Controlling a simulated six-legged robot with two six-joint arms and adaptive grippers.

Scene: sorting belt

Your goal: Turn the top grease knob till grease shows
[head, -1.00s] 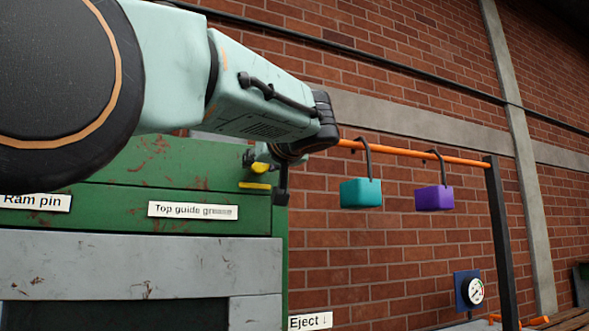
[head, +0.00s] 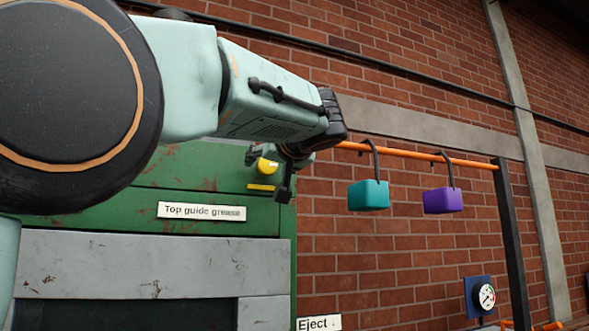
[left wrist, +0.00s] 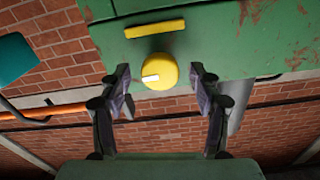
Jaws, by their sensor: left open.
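The yellow knob (head: 266,166) sits on the upper right of the green machine, above the "Top guide grease" label (head: 202,211). In the left wrist view the round knob (left wrist: 160,72) has a white mark on its left side. A yellow bar (head: 260,187) lies just below the knob in the head view; it also shows in the left wrist view (left wrist: 155,29). My left gripper (left wrist: 160,78) is open, one finger on each side of the knob with gaps visible; it also shows in the head view (head: 268,173). My right gripper is not in view.
An orange rail (head: 425,157) right of the machine carries a hanging teal block (head: 368,195) and a purple block (head: 443,200). A gauge (head: 486,297) stands lower right. An "Eject" label (head: 318,323) is below. A brick wall (head: 370,250) stands behind.

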